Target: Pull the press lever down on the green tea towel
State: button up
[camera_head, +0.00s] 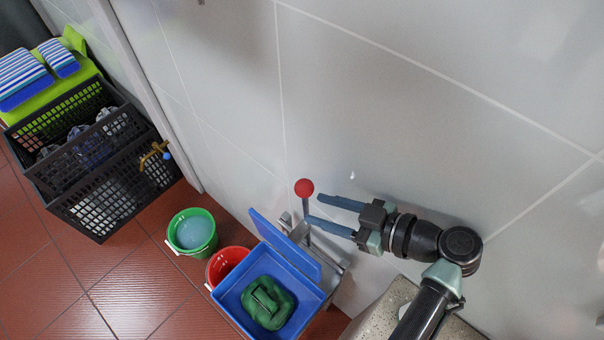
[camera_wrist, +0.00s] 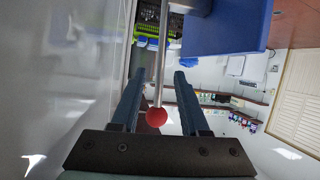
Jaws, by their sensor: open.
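The press lever is a thin metal rod with a red ball knob (camera_head: 304,187), standing up beside a blue box (camera_head: 228,296). The knob also shows in the wrist view (camera_wrist: 156,117), between my two fingers. In the wrist view the rod runs up between the fingers, nearer the left one. I cannot tell whether a finger touches it.
A green bucket (camera_head: 192,232) and a red bucket (camera_head: 226,264) stand left of the blue box on the red tiled floor. A black crate (camera_head: 108,190) stands at the far left. A light tiled wall (camera_head: 400,110) is close behind my gripper.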

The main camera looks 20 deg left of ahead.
aim_at(308, 207)
jog(key=p+x, duration=0.1)
jog(key=x, duration=0.5)
jog(key=shift+s+a+p, duration=0.1)
jog(key=shift+a+p, duration=0.05)
jog(key=shift+p, duration=0.15)
jog(key=shift+a+f, duration=0.25)
jog(key=shift+a, duration=0.3)
jog(key=shift+w, duration=0.25)
grip_shut()
dwell(0.5)
